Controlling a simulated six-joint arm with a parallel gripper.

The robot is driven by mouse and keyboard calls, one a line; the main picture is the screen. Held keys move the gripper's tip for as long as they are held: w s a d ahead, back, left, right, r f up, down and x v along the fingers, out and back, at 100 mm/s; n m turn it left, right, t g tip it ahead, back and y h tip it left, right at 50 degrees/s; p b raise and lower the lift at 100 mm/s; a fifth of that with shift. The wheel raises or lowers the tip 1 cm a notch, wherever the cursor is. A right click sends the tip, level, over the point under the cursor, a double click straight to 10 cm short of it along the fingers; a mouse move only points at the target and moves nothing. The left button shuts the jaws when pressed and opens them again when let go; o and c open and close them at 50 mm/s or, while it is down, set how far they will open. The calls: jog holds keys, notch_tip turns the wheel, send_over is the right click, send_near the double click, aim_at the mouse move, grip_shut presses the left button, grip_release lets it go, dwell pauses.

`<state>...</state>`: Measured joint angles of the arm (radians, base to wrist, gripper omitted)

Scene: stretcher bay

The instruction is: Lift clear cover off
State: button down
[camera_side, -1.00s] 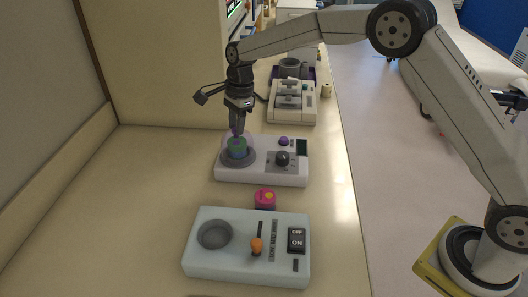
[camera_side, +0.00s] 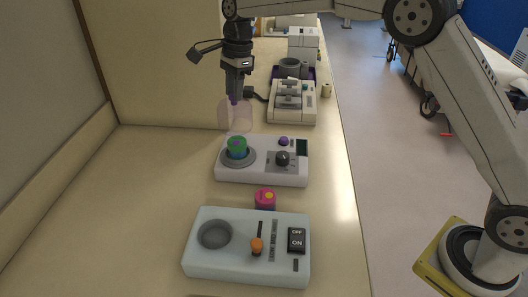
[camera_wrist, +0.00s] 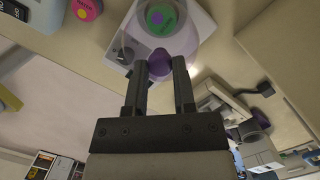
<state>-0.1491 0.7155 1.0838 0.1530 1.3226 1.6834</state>
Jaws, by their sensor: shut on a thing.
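The clear cover (camera_side: 236,117) is a pinkish see-through dome with a purple knob on top. My gripper (camera_side: 234,98) is shut on that knob and holds the cover in the air above the white device (camera_side: 262,175). In the wrist view my gripper (camera_wrist: 160,68) has its fingers either side of the purple knob (camera_wrist: 160,62). The clear cover (camera_wrist: 185,42) hangs beyond them. The cover and this item are apart.
A pink item with a yellow top (camera_side: 265,197) stands in front of the device. A pale control box (camera_side: 205,262) with an on/off switch is nearer. Another white machine (camera_side: 291,114) is behind. The bench's left part is clear.

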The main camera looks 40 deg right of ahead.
jog(key=shift+r, duration=0.25)
jog(key=shift+s, duration=0.1)
dwell(0.4)
jog(key=shift+s+d+f, duration=0.2)
jog(key=shift+s+d, duration=0.05)
jog(key=shift+s, duration=0.4)
jog(key=s+d+f, duration=0.1)
jog(key=s+f, duration=0.1)
jog(key=s, duration=0.5)
jog(key=s+d+f, duration=0.2)
jog(key=s, duration=0.6)
jog(key=s+d+f, duration=0.2)
jog(key=s+f, duration=0.1)
jog(key=s, duration=0.4)
jog(key=shift+s+d, duration=0.2)
jog(key=shift+d, duration=0.05)
jog(key=shift+f, duration=2.2)
jog(key=shift+f, duration=0.1)
jog(key=shift+f, duration=1.65)
jog(key=shift+f, duration=0.1)
